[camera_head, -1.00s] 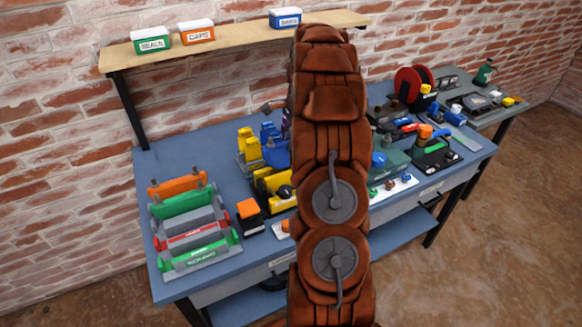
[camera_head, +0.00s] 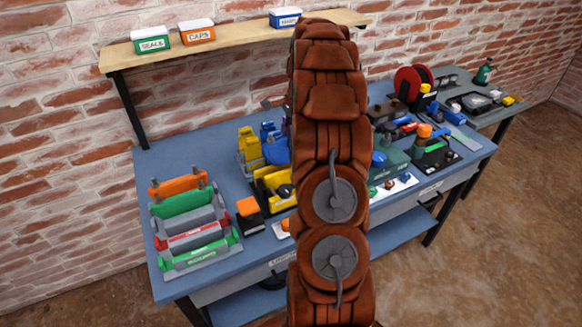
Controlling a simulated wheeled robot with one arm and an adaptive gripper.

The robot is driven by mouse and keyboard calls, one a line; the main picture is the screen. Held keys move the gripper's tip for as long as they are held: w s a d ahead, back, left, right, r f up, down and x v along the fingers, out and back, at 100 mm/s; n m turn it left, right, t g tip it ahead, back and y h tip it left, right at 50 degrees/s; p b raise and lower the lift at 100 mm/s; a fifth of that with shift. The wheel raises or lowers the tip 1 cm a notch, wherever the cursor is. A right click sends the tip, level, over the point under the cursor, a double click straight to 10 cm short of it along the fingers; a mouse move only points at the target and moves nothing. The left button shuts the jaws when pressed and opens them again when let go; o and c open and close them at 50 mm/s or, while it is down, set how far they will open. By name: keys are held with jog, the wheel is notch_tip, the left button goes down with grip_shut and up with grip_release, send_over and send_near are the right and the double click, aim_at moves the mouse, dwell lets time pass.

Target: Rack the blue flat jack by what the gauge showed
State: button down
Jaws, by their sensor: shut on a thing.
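A blue rounded piece (camera_head: 277,152), which looks like the blue flat jack, shows just left of my arm, partly hidden by it. I cannot tell what holds or supports it. A grey rack (camera_head: 225,243) stands at the table's left end. An orange flat piece (camera_head: 178,187) and a green flat piece (camera_head: 183,203) stand upright at its back. In front are a red-marked bar (camera_head: 192,236) and a green-marked bar (camera_head: 203,257); their lettering is too small to read. My gripper is hidden behind my arm. No gauge reading can be made out.
The blue table (camera_head: 180,290) has a yellow device (camera_head: 268,190) and an orange-topped black block (camera_head: 249,213) between the rack and my arm. Tools and a red reel (camera_head: 410,84) crowd the right. A wooden shelf (camera_head: 240,36) with labelled boxes overhangs the back.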

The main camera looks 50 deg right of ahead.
jog(key=shift+r, duration=0.1)
jog(key=shift+r+p, duration=0.55)
jog(key=shift+r, duration=1.4)
